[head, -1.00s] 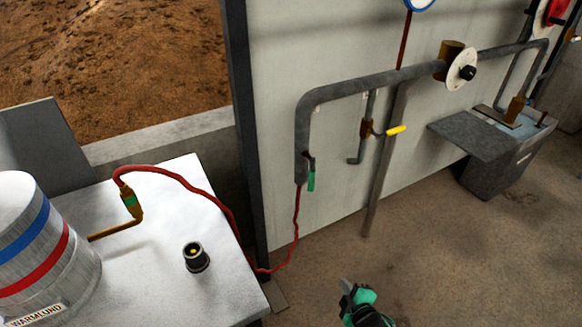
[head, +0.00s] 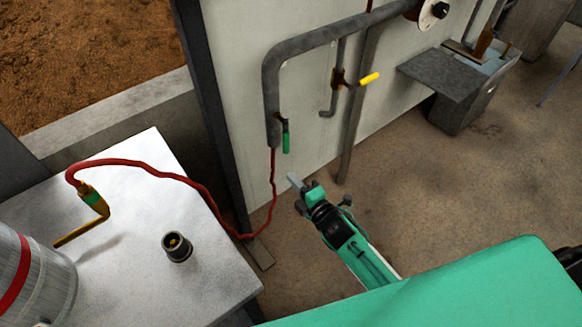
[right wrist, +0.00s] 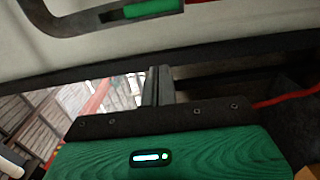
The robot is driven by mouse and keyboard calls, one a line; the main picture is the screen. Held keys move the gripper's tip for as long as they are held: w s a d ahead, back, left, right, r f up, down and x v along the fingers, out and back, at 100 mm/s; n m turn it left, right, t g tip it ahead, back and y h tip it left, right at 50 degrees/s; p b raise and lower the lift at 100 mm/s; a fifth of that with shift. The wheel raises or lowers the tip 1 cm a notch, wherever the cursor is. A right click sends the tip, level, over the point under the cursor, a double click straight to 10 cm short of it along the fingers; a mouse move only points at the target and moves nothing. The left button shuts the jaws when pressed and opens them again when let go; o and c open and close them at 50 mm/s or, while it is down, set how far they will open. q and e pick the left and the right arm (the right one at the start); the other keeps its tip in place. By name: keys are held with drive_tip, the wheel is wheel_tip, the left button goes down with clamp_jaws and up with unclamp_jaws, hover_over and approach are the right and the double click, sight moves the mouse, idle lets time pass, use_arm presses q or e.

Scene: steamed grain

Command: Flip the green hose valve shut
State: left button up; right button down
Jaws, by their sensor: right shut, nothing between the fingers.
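The green hose valve handle (head: 286,140) hangs straight down beside the lower end of the grey pipe (head: 271,100) on the pale wall. A red hose (head: 273,185) runs down from that pipe end. My right gripper (head: 293,181) is shut and empty, below the green handle and apart from it. In the right wrist view, the green handle (right wrist: 152,9) lies at the top edge, beyond the shut fingers (right wrist: 158,72). My left gripper is out of view.
A yellow-handled valve (head: 369,79) is on the thinner pipe to the right. A grey trough (head: 465,95) stands at right. The floor between is clear.

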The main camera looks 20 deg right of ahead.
sight(286, 153)
drive_tip(key=w+p, duration=0.1)
drive_tip(key=w, duration=0.9)
drive_tip(key=shift+w+d+p, duration=0.1)
drive_tip(key=shift+w+p, duration=0.15)
drive_tip(key=shift+p, duration=0.15)
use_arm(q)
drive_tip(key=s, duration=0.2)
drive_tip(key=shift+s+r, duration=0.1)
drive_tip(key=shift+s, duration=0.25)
use_arm(e)
drive_tip(key=shift+w+d, duration=0.1)
drive_tip(key=shift+d, duration=0.05)
